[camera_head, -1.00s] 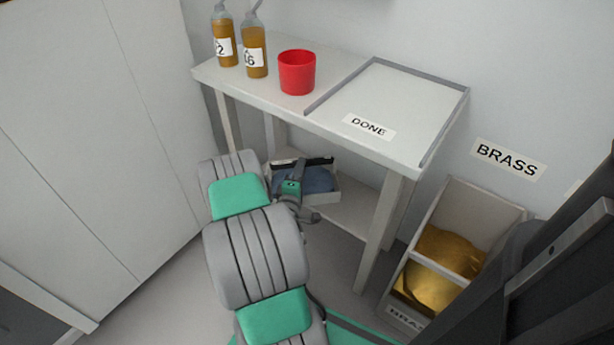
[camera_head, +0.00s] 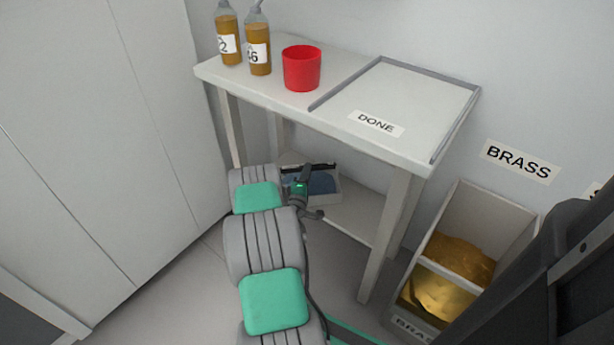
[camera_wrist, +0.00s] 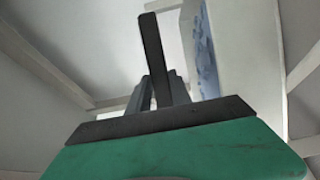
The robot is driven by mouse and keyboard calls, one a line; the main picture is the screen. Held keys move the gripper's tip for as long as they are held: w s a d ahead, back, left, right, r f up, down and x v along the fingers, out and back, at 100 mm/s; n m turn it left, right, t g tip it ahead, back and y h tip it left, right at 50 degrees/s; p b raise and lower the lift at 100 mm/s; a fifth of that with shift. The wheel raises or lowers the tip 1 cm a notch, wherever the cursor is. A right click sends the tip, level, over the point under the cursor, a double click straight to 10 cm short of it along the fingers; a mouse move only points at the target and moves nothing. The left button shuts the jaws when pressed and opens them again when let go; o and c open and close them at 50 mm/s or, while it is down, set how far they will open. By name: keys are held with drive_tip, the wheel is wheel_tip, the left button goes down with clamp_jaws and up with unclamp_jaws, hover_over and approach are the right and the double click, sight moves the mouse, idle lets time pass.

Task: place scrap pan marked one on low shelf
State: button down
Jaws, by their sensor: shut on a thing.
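A shallow pale pan (camera_head: 337,192) with dark bluish scrap in it is at the low shelf (camera_head: 350,222) under the bench. My gripper (camera_head: 308,171) is at the near left part of the pan, shut on it. In the wrist view, my gripper (camera_wrist: 165,70) shows its dark fingers beside the pan's pale wall (camera_wrist: 232,60), with bluish scrap behind. My arm covers the pan's left part in the head view. No number on the pan is readable. I cannot tell whether its base touches the shelf or is just above it.
The bench top (camera_head: 275,82) is above the pan, with a front leg (camera_head: 385,240) to its right. Two bottles, a red cup (camera_head: 302,68) and a DONE tray (camera_head: 425,85) stand on top. A brass bin (camera_head: 415,318) is at the right, a pale cabinet at the left.

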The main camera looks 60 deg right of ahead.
drive_tip(key=shift+r, duration=0.2)
drive_tip(key=shift+f, duration=0.15)
drive_tip(key=c, duration=1.2)
unclamp_jaws()
drive_tip(key=shift+o, duration=0.2)
